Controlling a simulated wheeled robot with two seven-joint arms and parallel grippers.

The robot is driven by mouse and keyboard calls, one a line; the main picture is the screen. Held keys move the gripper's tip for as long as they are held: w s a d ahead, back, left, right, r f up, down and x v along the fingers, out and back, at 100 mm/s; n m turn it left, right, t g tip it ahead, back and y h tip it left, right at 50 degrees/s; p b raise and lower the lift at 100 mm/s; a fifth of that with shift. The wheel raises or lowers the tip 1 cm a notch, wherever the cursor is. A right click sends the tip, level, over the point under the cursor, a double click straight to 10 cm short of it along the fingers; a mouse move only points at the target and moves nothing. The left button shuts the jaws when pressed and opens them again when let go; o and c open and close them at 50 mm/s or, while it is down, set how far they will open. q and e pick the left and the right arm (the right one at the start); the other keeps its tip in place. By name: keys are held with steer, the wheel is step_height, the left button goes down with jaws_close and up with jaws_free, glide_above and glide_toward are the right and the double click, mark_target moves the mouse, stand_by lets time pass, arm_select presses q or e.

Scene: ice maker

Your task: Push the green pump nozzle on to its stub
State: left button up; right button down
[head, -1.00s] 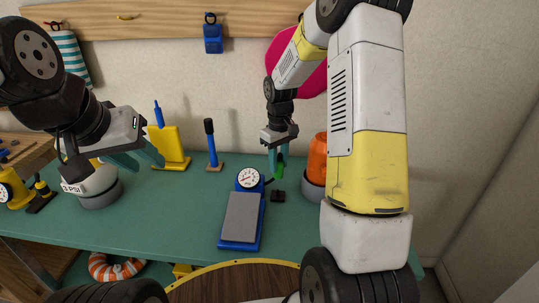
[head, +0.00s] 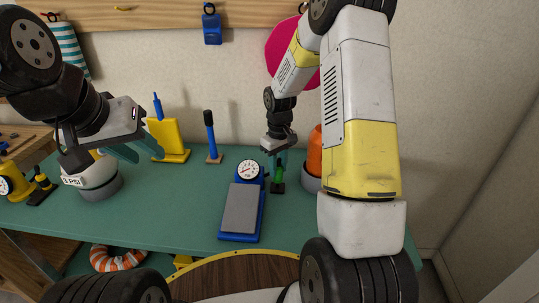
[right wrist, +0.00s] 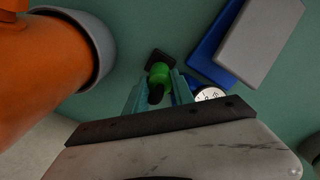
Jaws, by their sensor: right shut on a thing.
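The green nozzle (head: 279,175) is upright between the teal fingers of my right gripper (head: 280,160), which is shut on it. In the right wrist view, the green nozzle (right wrist: 160,72) shows between the fingertips with a dark end toward the camera. Its far end meets a small black block (right wrist: 158,56) on the table. In the head view the nozzle appears directly over this black block (head: 277,187). The stub is hidden, and I cannot tell how far the nozzle is on it. My left gripper (head: 137,151) is open and empty, above the table at left.
The blue foot pump (head: 241,211) with a grey pedal and round gauge (head: 248,169) lies just left of the nozzle. An orange cylinder in a grey base (head: 314,160) stands close on the right. A blue-handled tool (head: 209,135) and a yellow stand (head: 170,142) are further back left.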

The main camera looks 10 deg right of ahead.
steer(key=shift+f, duration=1.45)
stand_by(0.5)
steer(key=c, duration=1)
jaws_free()
steer(key=shift+r, duration=4.1)
steer(key=s+r+m+t, duration=0.3)
steer(key=s+r, duration=0.7)
steer(key=r, duration=0.6)
steer(key=s+a+r+m+t+y, duration=0.1)
steer(key=s+r, duration=0.1)
steer(key=s, duration=0.5)
steer(key=s+a+r+m+t+y, duration=0.1)
steer(key=s+r+t, duration=0.1)
steer(key=s, duration=0.5)
steer(key=shift+s+r, duration=0.15)
steer(key=shift+r, duration=0.7)
